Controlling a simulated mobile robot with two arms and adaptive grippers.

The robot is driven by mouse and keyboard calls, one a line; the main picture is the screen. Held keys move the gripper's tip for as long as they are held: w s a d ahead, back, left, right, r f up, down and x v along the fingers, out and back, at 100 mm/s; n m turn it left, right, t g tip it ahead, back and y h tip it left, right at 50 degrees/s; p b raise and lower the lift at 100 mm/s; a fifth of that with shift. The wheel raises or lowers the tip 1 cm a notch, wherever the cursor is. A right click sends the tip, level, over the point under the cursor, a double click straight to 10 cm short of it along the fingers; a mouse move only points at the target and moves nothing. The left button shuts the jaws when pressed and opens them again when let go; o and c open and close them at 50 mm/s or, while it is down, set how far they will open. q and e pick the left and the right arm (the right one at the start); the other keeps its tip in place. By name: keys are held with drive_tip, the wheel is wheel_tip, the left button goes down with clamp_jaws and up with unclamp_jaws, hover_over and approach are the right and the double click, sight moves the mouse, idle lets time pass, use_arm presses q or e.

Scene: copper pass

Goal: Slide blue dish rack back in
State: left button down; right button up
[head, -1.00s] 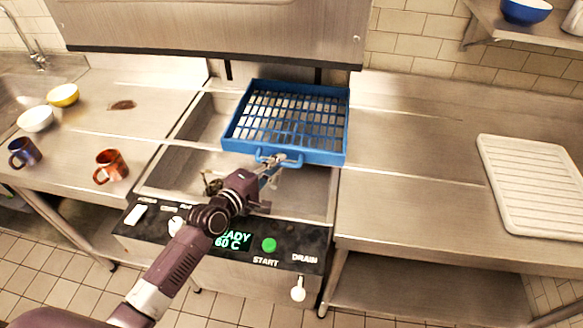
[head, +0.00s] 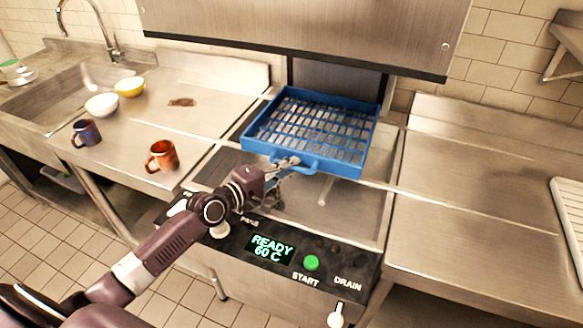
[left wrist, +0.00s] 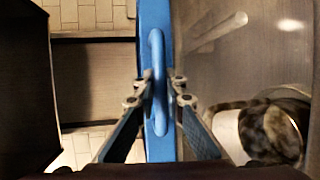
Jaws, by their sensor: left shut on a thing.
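The blue dish rack (head: 262,148) is a shallow slotted tray with a loop handle at its front. It lies level over the open steel basin of the dishwasher (head: 345,205), below the raised hood (head: 300,25), and looks empty. My left gripper (head: 291,163) is shut on the front handle. In the left wrist view, its fingers (left wrist: 156,92) close on either side of the blue handle (left wrist: 158,55), with the rack's blue edge beside it. My right gripper is not in view.
The control panel (head: 325,263) with a green start button lies in front of the basin. The right counter (head: 480,190) is mostly clear.

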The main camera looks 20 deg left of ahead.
use_arm(q)
drive_tip(key=c, duration=2)
unclamp_jaws()
drive_tip(key=shift+o, duration=0.2)
drive_tip(key=v, duration=1.2)
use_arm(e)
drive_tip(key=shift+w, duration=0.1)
